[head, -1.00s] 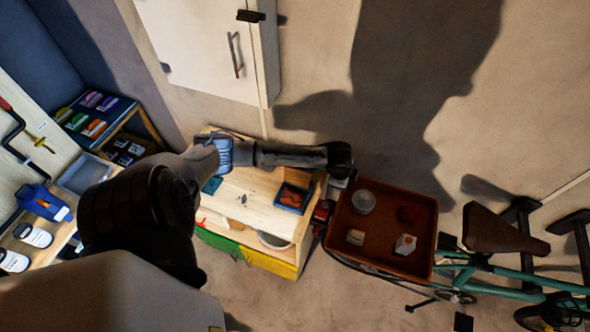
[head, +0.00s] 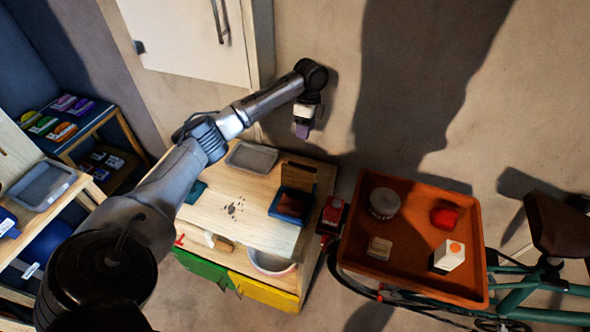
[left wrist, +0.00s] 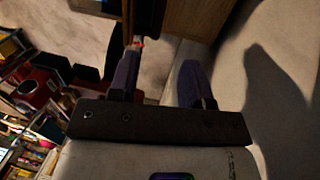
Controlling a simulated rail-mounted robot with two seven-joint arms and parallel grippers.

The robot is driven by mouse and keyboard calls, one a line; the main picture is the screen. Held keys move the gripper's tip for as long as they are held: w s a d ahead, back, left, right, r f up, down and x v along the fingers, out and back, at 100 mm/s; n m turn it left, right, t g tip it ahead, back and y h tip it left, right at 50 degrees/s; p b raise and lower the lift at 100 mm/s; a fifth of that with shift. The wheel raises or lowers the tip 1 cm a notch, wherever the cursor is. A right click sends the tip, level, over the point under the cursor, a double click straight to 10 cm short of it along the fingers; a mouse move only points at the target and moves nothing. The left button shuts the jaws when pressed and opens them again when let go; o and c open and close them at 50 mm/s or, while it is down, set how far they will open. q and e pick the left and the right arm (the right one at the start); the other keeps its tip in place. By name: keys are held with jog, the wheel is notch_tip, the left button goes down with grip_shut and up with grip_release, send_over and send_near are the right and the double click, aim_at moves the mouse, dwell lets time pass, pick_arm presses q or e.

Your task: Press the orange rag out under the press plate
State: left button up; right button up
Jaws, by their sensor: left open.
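In the head view a blue tray (head: 272,210) sits at the right end of the wooden bench. A dark rust-orange patch (head: 290,204) lies in it, likely the orange rag, though shadow blurs its shape. A wooden plate (head: 298,177), likely the press plate, stands raised at the tray's back edge. My left gripper (head: 303,130) is beyond the bench's back edge, above and apart from the plate. In the left wrist view its two fingers (left wrist: 160,75) are apart with nothing held. My right gripper is not in view.
A grey tray (head: 252,157) and dark crumbs (head: 233,208) are on the bench (head: 260,235). A red vise-like object (head: 333,212) stands at the right. Beside it, an orange crate (head: 410,258) on a bicycle holds a jar, a red item, a block and a carton. A white cabinet (head: 185,35) is behind.

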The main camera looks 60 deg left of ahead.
aim_at(301, 165)
pick_arm(q)
jog(key=f, duration=0.4)
jog(key=s+d+f+b, duration=0.1)
jog(key=f, duration=0.4)
jog(key=s+f, duration=0.1)
jog(key=f, duration=0.3)
jog(key=shift+d+f+b, duration=0.25)
jog(key=shift+b, duration=0.15)
jog(key=shift+c, duration=0.2)
grip_shut()
